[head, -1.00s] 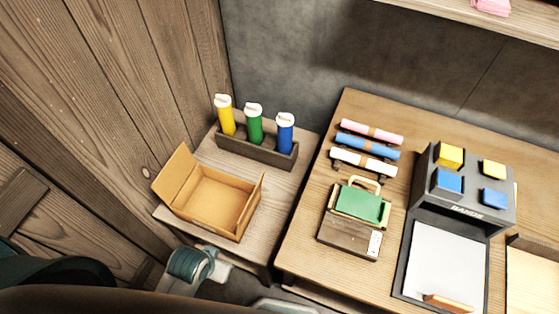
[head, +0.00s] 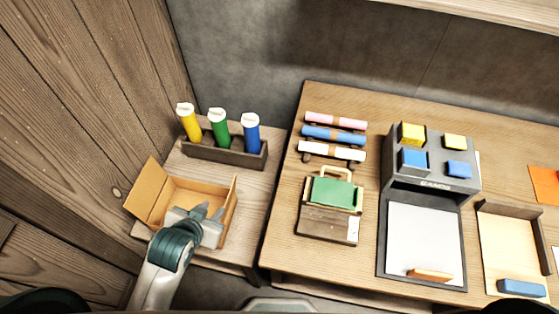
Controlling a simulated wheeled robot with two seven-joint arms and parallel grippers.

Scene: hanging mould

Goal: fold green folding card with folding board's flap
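The green folding card (head: 335,191) lies flat on the upper part of the small wooden folding board (head: 326,224) on the main table. A light wooden handle loop (head: 337,171) stands at the board's far edge, behind the card; it seems to belong to the flap. My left gripper (head: 211,210) is over the open cardboard box on the side table, left of the board and well apart from the card. Its two fingertips show a small gap with nothing seen between them. My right gripper is not in view.
The cardboard box (head: 147,187) stands below a rack (head: 200,151) with yellow, green and blue tubes. Pink, blue and white rolls (head: 332,151) lie behind the board. A grey stand (head: 382,238) with yellow and blue blocks is right of it. Bare tabletop (head: 285,222) lies left of the board.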

